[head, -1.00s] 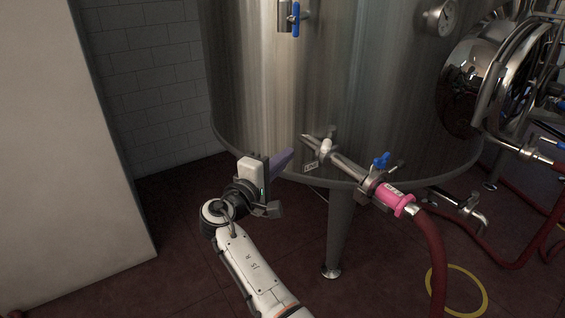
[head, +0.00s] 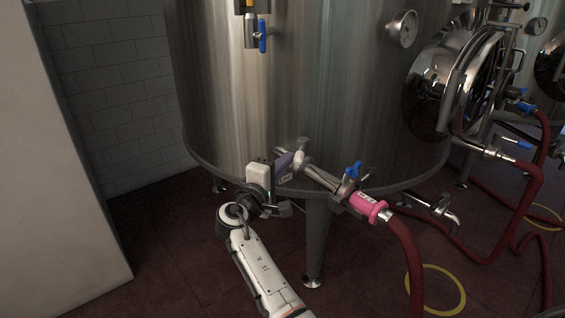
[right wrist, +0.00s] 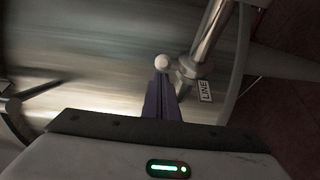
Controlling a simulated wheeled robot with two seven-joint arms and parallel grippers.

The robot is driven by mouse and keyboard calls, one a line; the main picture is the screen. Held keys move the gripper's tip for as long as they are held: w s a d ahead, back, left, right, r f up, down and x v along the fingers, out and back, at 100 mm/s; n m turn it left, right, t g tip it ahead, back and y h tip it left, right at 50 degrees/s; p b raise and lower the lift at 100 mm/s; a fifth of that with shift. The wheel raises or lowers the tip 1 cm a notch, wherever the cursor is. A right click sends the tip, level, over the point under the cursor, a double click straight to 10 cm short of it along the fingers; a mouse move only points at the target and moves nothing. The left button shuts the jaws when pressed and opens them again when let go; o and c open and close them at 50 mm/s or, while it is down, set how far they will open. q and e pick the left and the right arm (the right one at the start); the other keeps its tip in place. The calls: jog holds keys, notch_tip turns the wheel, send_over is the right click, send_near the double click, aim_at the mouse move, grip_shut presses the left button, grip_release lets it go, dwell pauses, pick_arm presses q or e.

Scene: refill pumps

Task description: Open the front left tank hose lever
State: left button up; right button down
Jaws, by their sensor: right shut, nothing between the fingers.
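The steel tank (head: 300,90) has a pipe (head: 322,178) low on its front, with a small pale ball knob (head: 299,160) near the wall. The knob also shows in the right wrist view (right wrist: 162,63). Further along the pipe is a blue lever (head: 354,168), before the pink coupling (head: 368,207) of a red hose (head: 408,250). My right gripper (head: 296,160) has purple fingers, shut and empty. Their tips (right wrist: 161,78) are right at the knob; I cannot tell whether they touch. My left gripper is out of view.
A "LINE" tag (right wrist: 205,92) hangs by the pipe. A tank leg (head: 316,240) stands below. A pale wall or panel (head: 55,170) is at left; dark red floor lies between.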

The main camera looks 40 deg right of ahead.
pick_arm(q)
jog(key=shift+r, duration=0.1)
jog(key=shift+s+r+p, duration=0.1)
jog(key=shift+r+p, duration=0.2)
jog(key=shift+p, duration=0.5)
pick_arm(e)
jog(key=shift+s+d+r+n+t+y, duration=0.1)
jog(key=shift+s+d+n+t+y, duration=0.2)
jog(key=shift+s+n+t, duration=0.15)
